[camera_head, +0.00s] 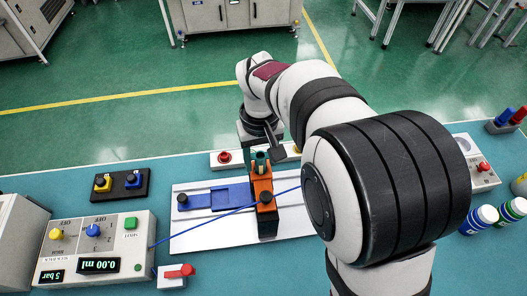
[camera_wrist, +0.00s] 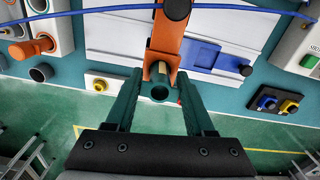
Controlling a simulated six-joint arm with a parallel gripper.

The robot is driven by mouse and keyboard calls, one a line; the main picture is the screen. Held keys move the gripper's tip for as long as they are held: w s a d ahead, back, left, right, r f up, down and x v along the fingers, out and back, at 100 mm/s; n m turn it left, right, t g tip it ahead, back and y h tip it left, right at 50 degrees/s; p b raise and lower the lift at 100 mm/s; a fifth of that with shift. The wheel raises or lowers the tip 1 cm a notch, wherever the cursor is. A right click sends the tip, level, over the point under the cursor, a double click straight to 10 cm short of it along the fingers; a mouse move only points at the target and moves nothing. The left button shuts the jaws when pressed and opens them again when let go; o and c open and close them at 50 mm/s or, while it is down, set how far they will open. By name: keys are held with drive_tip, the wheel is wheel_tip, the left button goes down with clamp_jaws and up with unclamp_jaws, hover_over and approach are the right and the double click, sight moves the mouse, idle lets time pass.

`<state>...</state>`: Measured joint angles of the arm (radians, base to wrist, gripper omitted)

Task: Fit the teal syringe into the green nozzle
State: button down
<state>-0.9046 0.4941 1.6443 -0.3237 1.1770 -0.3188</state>
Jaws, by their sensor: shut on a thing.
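My gripper (camera_wrist: 158,85) has its two dark green fingers on either side of a teal round part with a dark hole, which looks like the teal syringe (camera_wrist: 160,93). It is held at the near end of an orange holder (camera_wrist: 165,48). A small brass-coloured piece (camera_wrist: 162,69) shows inside the holder's fork, just beyond the syringe. In the head view the syringe (camera_head: 261,157) is small and partly hidden by the gripper, at the back end of the orange holder (camera_head: 262,184). I cannot pick out a separate green nozzle; whether the syringe touches the holder is unclear.
The holder stands on a white plate (camera_head: 205,240) with a blue slide (camera_head: 222,197). A blue tube crosses over it from the control box (camera_head: 97,245). A black knob box (camera_head: 120,185) stands at left. Bottles (camera_head: 480,217) stand at right. My arm hides the plate's right part.

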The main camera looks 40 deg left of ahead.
drive_tip(key=shift+f, duration=0.3)
idle(0.4)
drive_tip(key=shift+c, duration=0.9)
unclamp_jaws()
drive_tip(key=shift+o, duration=0.2)
drive_tip(key=shift+o, duration=0.7)
drive_tip(key=shift+r, duration=3.5)
